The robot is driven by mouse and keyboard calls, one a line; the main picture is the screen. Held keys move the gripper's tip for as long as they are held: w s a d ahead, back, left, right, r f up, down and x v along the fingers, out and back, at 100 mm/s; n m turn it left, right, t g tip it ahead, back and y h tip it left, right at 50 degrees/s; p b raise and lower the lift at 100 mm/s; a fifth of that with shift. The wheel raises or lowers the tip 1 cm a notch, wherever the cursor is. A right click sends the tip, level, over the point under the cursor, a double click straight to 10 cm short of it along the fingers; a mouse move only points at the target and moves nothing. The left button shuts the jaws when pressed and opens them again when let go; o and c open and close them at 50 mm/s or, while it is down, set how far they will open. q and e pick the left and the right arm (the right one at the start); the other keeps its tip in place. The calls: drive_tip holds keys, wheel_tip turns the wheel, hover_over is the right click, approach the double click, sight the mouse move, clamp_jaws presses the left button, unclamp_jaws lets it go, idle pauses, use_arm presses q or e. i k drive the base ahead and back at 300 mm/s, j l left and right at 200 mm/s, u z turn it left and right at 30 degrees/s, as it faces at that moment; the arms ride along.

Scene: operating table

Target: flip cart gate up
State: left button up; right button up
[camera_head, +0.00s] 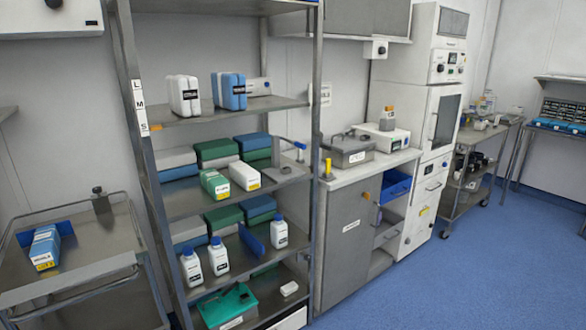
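A metal cart (98,248) stands at the lower left, cut off by the left and bottom edges. Blue-and-white boxes with a yellow label (45,249) lie on the cart's top at the left. A grey block with a dark knob (100,202) sits at the back right corner. Neither of my grippers is in view.
A tall metal shelf rack (135,120) with boxes and white bottles stands close to the cart's right side. A grey cabinet (342,240) and a second cart (466,190) stand farther right. The blue floor (470,270) at the right is clear.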

sight(16, 295)
drive_tip(key=u, duration=1.6)
